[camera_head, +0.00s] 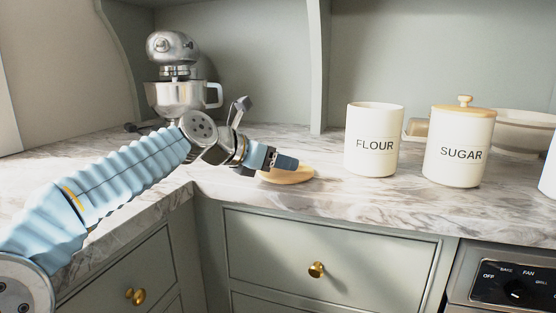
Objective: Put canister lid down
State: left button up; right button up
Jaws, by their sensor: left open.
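The wooden canister lid (294,175) lies on the marble counter, near its front edge. My left gripper (284,164) is right at the lid, over its back left side, and hides part of it. Its jaws are open. Whether the fingers still touch the lid cannot be told. The white FLOUR canister (374,141) stands upright to the right of the lid with no lid on top. My right gripper is not in view.
A white SUGAR canister (459,146) with its wooden lid on stands right of the FLOUR canister. A pale bowl (523,138) is behind it. A metal stand mixer (174,92) stands at the back left. Counter (330,197) between lid and FLOUR canister is clear.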

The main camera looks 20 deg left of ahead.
pick_arm(q)
jog(key=shift+r, duration=0.2)
jog(key=shift+s+a, duration=0.2)
jog(key=shift+s, duration=0.05)
jog(key=v, duration=1.1)
jog(key=shift+s+b, duration=0.15)
jog(key=shift+b, duration=0.15)
